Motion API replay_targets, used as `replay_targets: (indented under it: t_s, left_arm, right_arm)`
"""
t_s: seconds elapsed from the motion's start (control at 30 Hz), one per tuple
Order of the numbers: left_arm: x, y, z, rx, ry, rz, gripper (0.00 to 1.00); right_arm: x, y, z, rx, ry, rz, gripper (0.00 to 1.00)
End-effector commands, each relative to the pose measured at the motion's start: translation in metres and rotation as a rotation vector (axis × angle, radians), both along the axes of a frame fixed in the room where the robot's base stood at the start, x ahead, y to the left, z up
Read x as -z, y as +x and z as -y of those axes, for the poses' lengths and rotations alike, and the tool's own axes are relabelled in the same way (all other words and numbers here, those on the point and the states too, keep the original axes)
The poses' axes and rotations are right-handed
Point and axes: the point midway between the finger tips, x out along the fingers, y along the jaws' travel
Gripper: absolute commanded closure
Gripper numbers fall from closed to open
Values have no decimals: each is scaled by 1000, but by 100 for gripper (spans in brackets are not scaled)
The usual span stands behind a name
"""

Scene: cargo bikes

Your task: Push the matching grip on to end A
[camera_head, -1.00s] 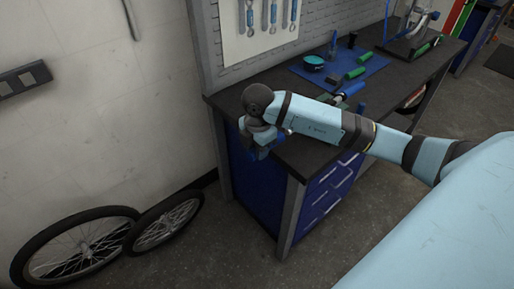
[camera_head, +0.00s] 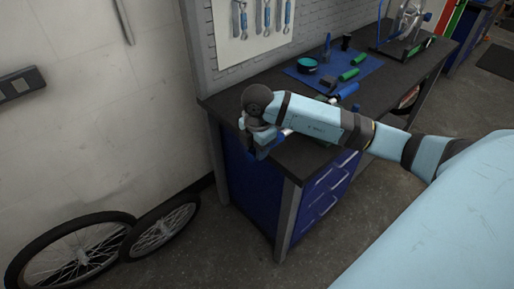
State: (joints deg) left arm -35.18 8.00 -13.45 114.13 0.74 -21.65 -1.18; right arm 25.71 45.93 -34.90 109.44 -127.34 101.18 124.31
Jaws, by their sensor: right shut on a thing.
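My right gripper (camera_head: 262,146) hangs over the near left end of the dark workbench (camera_head: 300,160), pointing down. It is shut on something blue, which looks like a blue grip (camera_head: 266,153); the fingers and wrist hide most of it. A short pale tube end (camera_head: 286,132) shows just right of the gripper; I cannot tell whether the blue piece touches it. My forearm hides what lies behind it. Another blue grip (camera_head: 347,90) shows beyond my arm, beside a grey clamp-like part (camera_head: 328,82). My left gripper is out of view.
A blue mat (camera_head: 372,65) holds green grips (camera_head: 349,74) and a teal round tin (camera_head: 307,65). A wheel stand (camera_head: 408,22) is at the bench's far end. Two wheels (camera_head: 75,255) lean on the left wall. Blue drawers (camera_head: 325,190) are under the bench.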

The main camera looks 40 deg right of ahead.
Motion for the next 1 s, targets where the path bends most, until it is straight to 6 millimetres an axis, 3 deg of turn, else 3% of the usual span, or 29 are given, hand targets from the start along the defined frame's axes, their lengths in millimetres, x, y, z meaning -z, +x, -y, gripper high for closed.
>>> replay_targets:
  t_s: [1.0]
  left_arm:
    - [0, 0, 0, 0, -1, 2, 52]
  right_arm:
    - [0, 2, 18, 0, 0, 0, 97]
